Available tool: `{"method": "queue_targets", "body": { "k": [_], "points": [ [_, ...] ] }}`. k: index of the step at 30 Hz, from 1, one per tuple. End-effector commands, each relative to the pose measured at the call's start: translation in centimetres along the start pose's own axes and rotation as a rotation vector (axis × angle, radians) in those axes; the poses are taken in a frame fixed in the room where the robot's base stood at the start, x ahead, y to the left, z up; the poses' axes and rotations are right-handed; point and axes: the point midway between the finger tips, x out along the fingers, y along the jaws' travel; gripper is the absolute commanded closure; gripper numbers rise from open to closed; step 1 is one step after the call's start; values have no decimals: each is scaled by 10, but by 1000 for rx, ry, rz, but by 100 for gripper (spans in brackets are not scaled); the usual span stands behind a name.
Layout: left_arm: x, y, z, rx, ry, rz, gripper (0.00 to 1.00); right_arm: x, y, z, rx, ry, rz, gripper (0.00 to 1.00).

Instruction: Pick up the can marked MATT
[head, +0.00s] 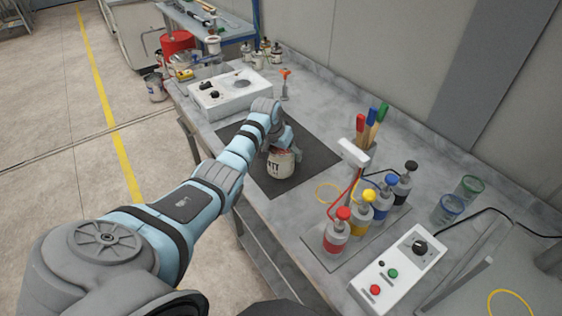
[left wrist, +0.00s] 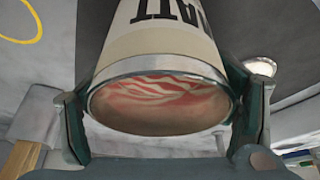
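The can marked MATT (head: 280,164) is cream with dark lettering, of which "TT" shows in the head view. It is over the dark mat (head: 318,150); I cannot tell whether its base touches the mat. My left gripper (head: 283,148) is at its top, partly hidden by my arm. In the left wrist view the can (left wrist: 160,45) shows "ATT", a metal rim and streaky reddish contents. The left gripper's dark green fingers (left wrist: 158,115) lie against both sides of the can near the rim. My right gripper is not in view.
A white box (head: 228,96) stands behind the mat.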

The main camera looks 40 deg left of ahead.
Motion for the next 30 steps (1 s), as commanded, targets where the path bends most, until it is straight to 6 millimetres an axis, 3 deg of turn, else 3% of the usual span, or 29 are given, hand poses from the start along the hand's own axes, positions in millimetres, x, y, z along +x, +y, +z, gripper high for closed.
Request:
{"method": "queue_targets", "body": {
  "k": [1, 10, 17, 22, 26, 30],
  "points": [
    [0, 0, 0, 0, 0, 0, 34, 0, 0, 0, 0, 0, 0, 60],
    [-1, 0, -1, 0, 2, -1, 80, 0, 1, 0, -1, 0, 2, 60],
    [-2, 0, -1, 0, 2, 0, 80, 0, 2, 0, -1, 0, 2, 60],
    [-15, 0, -8, 0, 5, -1, 80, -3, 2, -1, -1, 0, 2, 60],
    [-43, -1, -20, 0, 8, -1, 80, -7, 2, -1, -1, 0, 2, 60],
    [-90, -1, -40, 0, 11, -1, 80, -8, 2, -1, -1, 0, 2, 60]
  ]
}}
